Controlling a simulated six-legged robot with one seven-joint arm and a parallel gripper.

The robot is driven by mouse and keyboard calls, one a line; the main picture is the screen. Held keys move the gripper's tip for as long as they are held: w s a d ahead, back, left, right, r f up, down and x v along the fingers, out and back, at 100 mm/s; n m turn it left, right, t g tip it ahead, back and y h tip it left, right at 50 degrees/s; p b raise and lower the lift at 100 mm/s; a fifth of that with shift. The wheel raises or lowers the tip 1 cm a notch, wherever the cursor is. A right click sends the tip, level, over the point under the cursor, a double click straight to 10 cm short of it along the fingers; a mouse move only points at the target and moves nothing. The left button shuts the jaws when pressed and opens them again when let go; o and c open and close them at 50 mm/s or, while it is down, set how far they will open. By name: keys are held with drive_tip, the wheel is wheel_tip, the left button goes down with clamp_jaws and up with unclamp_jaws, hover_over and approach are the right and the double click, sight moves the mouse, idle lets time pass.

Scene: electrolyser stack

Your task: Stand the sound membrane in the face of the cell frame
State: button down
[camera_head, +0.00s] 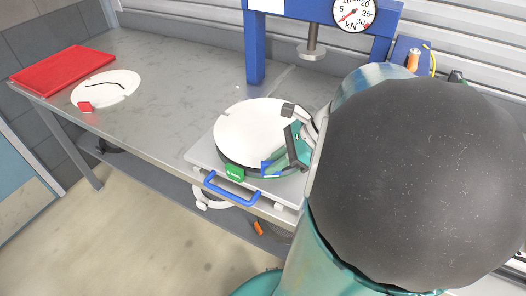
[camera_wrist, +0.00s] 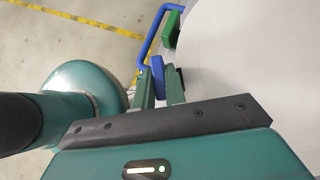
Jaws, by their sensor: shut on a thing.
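A round white disc with a green tag (camera_head: 235,172), which looks like the sound membrane (camera_head: 250,130), lies flat over a dark round rim on a light grey plate. The white disc (camera_wrist: 245,60) and green tag (camera_wrist: 173,27) also show in the wrist view. My gripper (camera_head: 282,160) is at the disc's near right edge. In the wrist view its two teal fingers (camera_wrist: 161,87) are shut on a small blue tab (camera_wrist: 157,70) beside the rim. Whether the tab belongs to the disc or the dark rim is unclear. No upright cell frame face can be made out.
A blue handle (camera_head: 232,190) sticks out in front of the plate. A blue press (camera_head: 255,50) with a gauge stands behind. A white disc with a dark crack (camera_head: 115,82) and red tag (camera_head: 85,107) lies beside a red tray (camera_head: 62,68). The bench middle is clear.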

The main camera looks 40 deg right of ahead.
drive_tip(key=shift+f, duration=0.8)
drive_tip(key=c, duration=1.4)
unclamp_jaws()
drive_tip(key=shift+o, duration=0.2)
drive_tip(key=shift+r, duration=0.1)
drive_tip(key=v, duration=1.3)
drive_tip(key=shift+s+d+r, duration=0.2)
